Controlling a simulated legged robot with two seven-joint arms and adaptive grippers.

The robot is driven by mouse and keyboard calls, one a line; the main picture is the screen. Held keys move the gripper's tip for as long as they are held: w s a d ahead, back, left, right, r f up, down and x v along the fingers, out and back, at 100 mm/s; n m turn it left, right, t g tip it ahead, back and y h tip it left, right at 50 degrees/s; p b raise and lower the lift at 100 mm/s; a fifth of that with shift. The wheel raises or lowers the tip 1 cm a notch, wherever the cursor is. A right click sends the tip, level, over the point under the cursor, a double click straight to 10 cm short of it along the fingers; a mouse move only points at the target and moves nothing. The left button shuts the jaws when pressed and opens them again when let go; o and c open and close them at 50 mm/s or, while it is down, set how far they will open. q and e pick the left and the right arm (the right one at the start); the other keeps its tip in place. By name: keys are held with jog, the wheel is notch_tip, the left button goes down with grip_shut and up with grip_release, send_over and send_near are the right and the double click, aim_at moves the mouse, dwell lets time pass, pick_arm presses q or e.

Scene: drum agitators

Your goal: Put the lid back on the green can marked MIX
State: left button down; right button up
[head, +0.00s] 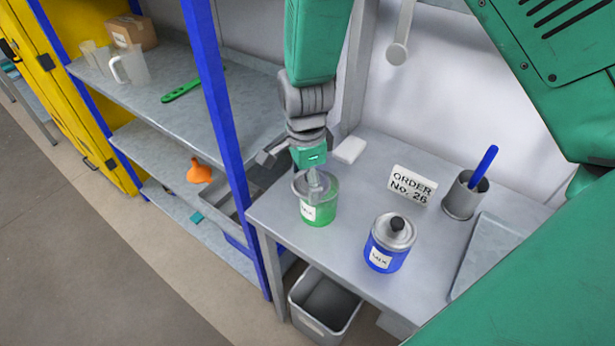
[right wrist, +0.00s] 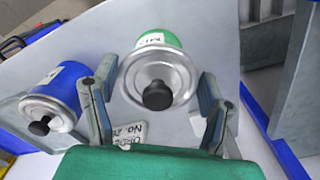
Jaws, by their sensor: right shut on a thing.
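The green can (head: 325,213) stands upright on the grey table near its left edge, its white MIX label facing the front. Its silver lid (right wrist: 150,72), with a black knob (right wrist: 158,95), is at the can's mouth. My right gripper (head: 314,180) is above the can in the head view. In the right wrist view its two fingers (right wrist: 158,80) stand on either side of the lid, shut on it. The fingers partly hide the lid in the head view, and I cannot tell whether it sits flush on the rim. My left gripper is not in view.
A blue MIX can (head: 382,259) with its own lid stands to the right of the green can. An order sign (head: 412,186), a grey cup (head: 461,198) with a blue-handled tool and a tray (head: 490,250) are farther right. A blue post (head: 215,100) stands left.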

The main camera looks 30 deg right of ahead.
jog(key=shift+d, duration=0.35)
jog(key=shift+d+f, duration=0.15)
jog(key=shift+d, duration=0.3)
jog(key=o, duration=1.2)
jog(key=shift+d, duration=0.15)
jog(key=shift+a, duration=0.35)
jog(key=shift+o, duration=0.8)
jog(key=shift+a, duration=0.5)
jog(key=shift+d+r+p, duration=0.65)
jog(key=shift+r, duration=0.15)
jog(key=shift+d+r+p, duration=0.1)
jog(key=shift+r+p, duration=0.3)
jog(key=shift+r, duration=0.1)
jog(key=shift+a+r, duration=0.3)
jog(key=shift+r, duration=0.35)
jog(key=shift+a+r, duration=0.3)
jog(key=shift+r, duration=0.3)
jog(key=shift+d+r, duration=0.1)
jog(key=shift+r, duration=0.35)
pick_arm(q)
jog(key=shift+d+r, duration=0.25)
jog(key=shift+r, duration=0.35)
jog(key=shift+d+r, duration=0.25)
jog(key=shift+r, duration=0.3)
pick_arm(e)
jog(key=shift+d+r, duration=0.4)
jog(key=shift+r, duration=0.15)
